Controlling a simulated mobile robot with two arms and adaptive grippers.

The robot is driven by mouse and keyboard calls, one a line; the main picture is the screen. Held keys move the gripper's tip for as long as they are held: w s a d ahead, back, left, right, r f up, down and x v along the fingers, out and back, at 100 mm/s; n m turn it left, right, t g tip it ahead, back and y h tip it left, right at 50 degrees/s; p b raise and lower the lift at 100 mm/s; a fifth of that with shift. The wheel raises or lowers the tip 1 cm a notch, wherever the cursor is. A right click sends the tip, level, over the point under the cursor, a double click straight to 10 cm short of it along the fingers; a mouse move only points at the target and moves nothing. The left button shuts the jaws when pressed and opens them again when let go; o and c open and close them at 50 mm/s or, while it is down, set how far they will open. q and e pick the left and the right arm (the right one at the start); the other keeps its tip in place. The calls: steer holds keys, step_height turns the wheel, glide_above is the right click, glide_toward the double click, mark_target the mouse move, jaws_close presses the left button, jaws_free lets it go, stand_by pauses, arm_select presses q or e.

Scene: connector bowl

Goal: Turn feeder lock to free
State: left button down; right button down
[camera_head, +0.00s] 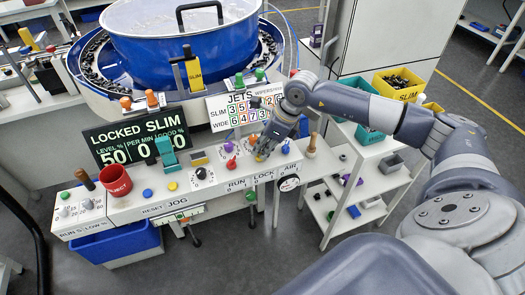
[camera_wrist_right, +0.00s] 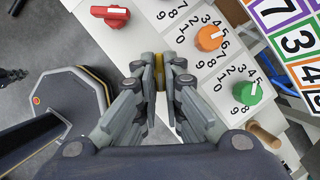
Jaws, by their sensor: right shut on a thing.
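My right gripper (camera_head: 262,152) reaches down from the right onto the sloped white control panel (camera_head: 150,205). In the right wrist view its fingers (camera_wrist_right: 160,82) are shut on a small yellow knob (camera_wrist_right: 159,66), mostly hidden between them. A bit of yellow (camera_head: 258,158) shows under the fingers in the head view, above the LOCK label (camera_head: 263,178). The black display (camera_head: 136,138) reads LOCKED SLIM. My left gripper is not in view.
A wooden handle (camera_head: 312,146) stands to the right. A red cup (camera_head: 116,180) sits on the panel's left. The blue bowl (camera_head: 185,48) is behind.

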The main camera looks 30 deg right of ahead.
steer(key=n+b, duration=0.1)
steer(key=n+y+b, duration=0.1)
steer(key=shift+w+d+f+n+g, duration=0.1)
steer(key=shift+w+f+n+g, duration=0.1)
steer(key=shift+n+g, duration=0.1)
steer(key=n+b, duration=0.1)
steer(key=n, duration=0.1)
steer(key=n+g+b, duration=0.1)
steer(key=n+b, duration=0.1)
steer(key=shift+w+r+n+g+y, duration=0.1)
steer(key=shift+w+n+g+y, duration=0.1)
steer(key=shift+n+g+y, duration=0.1)
steer(key=n+g+b, duration=0.1)
steer(key=n+b, duration=0.1)
steer(key=n, duration=0.1)
steer(key=shift+w+n+g, duration=0.15)
steer(key=shift+n+g, duration=0.15)
steer(key=shift+w+r+n+g+b, duration=0.1)
steer(key=shift+n+g+b, duration=0.35)
steer(key=shift+n, duration=0.45)
steer(key=shift+r+n+g+b, duration=0.1)
steer(key=shift+n+g+b, duration=0.15)
steer(key=shift+n+b, duration=0.5)
steer(key=shift+n, duration=0.35)
steer(key=c, duration=1.7)
jaws_free()
steer(key=shift+f, duration=0.1)
